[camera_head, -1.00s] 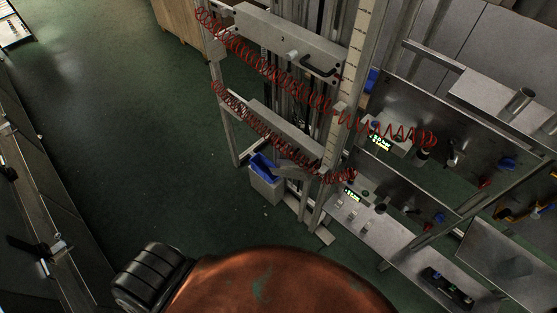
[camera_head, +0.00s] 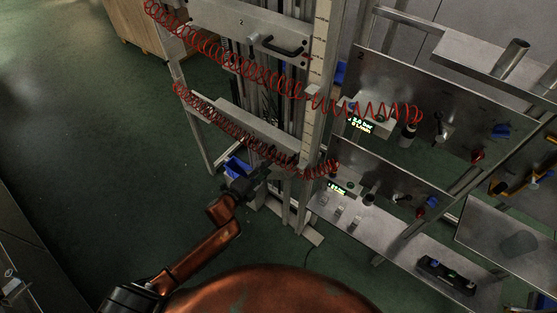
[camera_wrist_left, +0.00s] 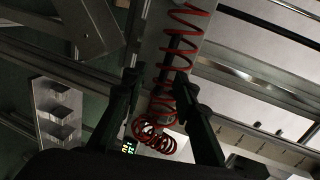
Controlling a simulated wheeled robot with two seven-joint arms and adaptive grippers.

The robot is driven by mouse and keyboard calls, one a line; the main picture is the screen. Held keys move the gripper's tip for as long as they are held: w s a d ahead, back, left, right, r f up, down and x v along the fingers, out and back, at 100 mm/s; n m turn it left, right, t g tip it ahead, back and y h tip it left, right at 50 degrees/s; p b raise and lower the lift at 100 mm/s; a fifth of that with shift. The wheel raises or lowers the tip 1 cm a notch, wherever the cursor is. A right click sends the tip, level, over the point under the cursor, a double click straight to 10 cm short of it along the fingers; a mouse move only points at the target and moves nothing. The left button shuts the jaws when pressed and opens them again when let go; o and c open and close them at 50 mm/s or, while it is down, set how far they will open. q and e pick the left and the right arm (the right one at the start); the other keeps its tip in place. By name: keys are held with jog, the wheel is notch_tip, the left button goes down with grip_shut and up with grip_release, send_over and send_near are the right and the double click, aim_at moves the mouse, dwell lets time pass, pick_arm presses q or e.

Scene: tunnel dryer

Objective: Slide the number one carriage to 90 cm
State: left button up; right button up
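I cannot read a number on the lower one. A marked scale (camera_head: 319,60) runs up the post. My right gripper is out of view.
Red coiled hoses (camera_head: 235,62) hang across the frame. Steel panels with valves and lit displays (camera_head: 360,125) stand to the right. A blue bin (camera_head: 236,166) is partly hidden behind my left arm. Green floor (camera_head: 90,130) to the left is clear.

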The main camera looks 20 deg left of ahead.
aim_at(278, 158)
pick_arm(q)
jog(key=x, duration=0.5)
jog(key=r+b+x, duration=0.1)
jog(key=x, duration=0.1)
jog(key=shift+w+d, duration=0.4)
jog(key=shift+d, duration=0.05)
jog(key=shift+c, duration=0.5)
grip_shut()
